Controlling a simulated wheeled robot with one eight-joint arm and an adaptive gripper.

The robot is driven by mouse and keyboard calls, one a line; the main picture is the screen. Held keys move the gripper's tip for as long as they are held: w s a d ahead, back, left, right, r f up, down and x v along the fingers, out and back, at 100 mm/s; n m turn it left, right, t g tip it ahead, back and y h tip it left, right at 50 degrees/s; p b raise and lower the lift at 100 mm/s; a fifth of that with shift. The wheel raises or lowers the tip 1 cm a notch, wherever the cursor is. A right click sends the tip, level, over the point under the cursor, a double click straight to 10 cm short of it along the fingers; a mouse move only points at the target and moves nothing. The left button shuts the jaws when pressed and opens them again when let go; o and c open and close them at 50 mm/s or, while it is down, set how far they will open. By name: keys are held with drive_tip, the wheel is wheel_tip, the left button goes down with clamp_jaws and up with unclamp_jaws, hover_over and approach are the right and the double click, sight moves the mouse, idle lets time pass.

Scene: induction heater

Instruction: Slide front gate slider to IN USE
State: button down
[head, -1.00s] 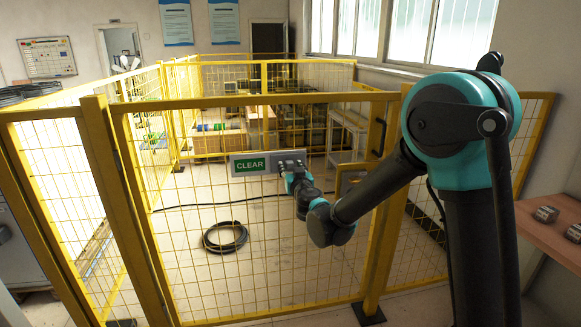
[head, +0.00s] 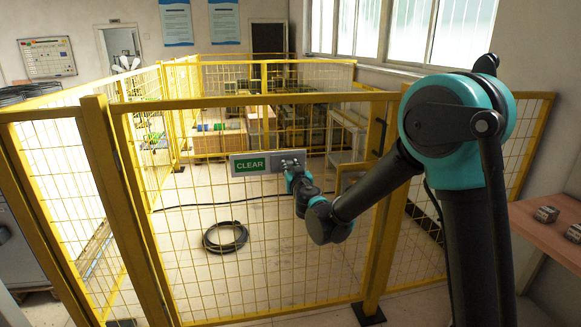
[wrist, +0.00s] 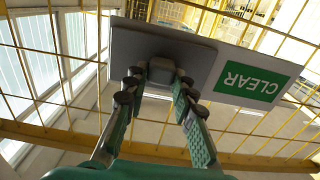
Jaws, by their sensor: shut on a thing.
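The front gate slider is a grey plate on the yellow mesh gate (head: 250,290). Its left part shows a green CLEAR sign (head: 250,165), which appears upside down in the wrist view (wrist: 252,82). A dark slider knob (wrist: 160,72) stands out from the grey part of the plate (wrist: 125,45). My gripper (head: 291,165) is at the right part of the plate. In the wrist view my gripper (wrist: 157,85) has its fingers on both sides of the knob and is shut on it. In the head view my gripper hides the knob.
Yellow fence posts (head: 130,210) flank the gate, and a black handle (head: 381,137) is at its right. A coiled black hose (head: 225,237) lies on the floor behind the mesh. A wooden bench (head: 548,228) stands at the right.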

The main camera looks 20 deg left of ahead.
drive_tip(key=s+a, duration=0.2)
drive_tip(key=a, duration=0.2)
drive_tip(key=s+a, duration=0.3)
drive_tip(key=a, duration=0.1)
drive_tip(key=s+a, duration=0.2)
drive_tip(key=a, duration=0.2)
drive_tip(key=shift+s+a, duration=0.15)
drive_tip(key=shift+s, duration=0.1)
drive_tip(key=c, duration=1.2)
unclamp_jaws()
drive_tip(key=shift+a, duration=0.1)
drive_tip(key=v, duration=1.2)
drive_tip(key=shift+s, duration=0.1)
